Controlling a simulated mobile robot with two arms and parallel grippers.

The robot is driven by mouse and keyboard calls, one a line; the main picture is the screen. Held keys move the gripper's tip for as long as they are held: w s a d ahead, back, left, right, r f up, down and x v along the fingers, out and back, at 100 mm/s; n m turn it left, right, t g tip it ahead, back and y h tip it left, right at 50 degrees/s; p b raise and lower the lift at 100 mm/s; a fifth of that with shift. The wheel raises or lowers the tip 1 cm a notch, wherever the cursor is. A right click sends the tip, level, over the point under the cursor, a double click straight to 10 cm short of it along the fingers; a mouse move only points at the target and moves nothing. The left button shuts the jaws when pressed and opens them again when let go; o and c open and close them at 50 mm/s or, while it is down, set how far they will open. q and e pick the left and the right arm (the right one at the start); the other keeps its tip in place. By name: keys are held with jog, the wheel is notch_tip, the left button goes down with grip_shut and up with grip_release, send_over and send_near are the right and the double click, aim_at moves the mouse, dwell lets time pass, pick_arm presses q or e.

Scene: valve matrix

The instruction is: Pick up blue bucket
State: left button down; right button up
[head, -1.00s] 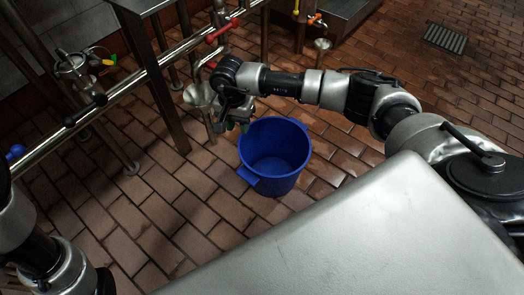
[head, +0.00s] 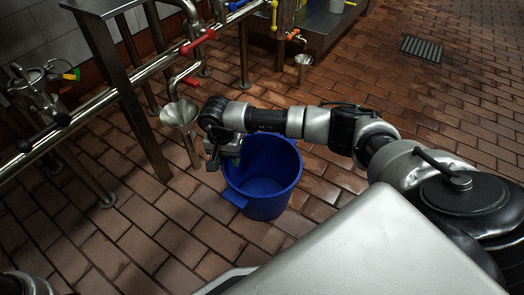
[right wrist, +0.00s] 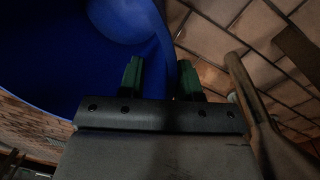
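The blue bucket (head: 262,190) stands upright on the tiled floor, its open top facing up. A tab juts from its near left side. My right gripper (head: 226,160) is at the bucket's left rim. In the right wrist view the bucket (right wrist: 60,50) fills the upper left. The two green fingers of the right gripper (right wrist: 160,78) are apart, with the bucket's wall edge between them. The left finger shows against the bucket's inside, the right one outside it. Whether either finger touches the wall cannot be told. My left gripper is out of view.
A steel funnel (head: 179,114) on a pipe stands just left of my right gripper. A metal table leg (head: 130,95) and pipes with red (head: 197,41) and black handles are further left.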

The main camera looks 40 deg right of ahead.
jog(key=shift+f, duration=0.75)
jog(key=shift+r, duration=0.1)
jog(key=shift+c, duration=0.3)
grip_shut()
dwell(0.5)
